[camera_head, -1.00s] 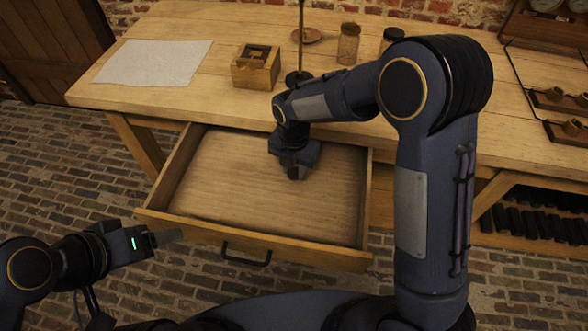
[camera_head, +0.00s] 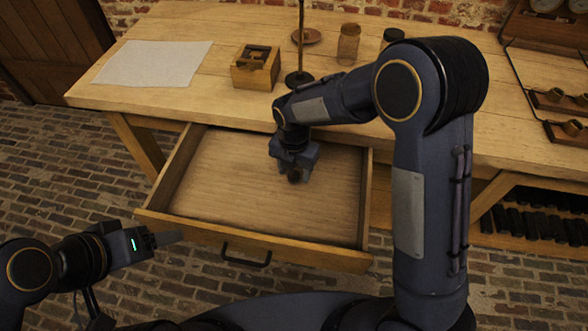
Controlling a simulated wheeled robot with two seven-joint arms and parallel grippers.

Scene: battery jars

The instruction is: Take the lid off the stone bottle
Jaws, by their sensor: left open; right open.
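I cannot pick out a stone bottle or its lid for certain. A brownish jar (camera_head: 348,44) stands at the back of the bench, and a dark-topped jar (camera_head: 391,38) is right of it, partly hidden by my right arm. My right gripper (camera_head: 294,176) points down over the open drawer (camera_head: 250,180), whose visible floor is bare. My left gripper (camera_head: 168,238) is open and empty at the lower left, outside the drawer's front left corner.
A wooden box (camera_head: 254,70), a pale cloth or sheet (camera_head: 152,62), a stand with a dark base (camera_head: 298,78) and a small round dish (camera_head: 307,36) are on the bench (camera_head: 210,105). Racks with small brown pieces (camera_head: 566,128) are at the right. The drawer juts toward me.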

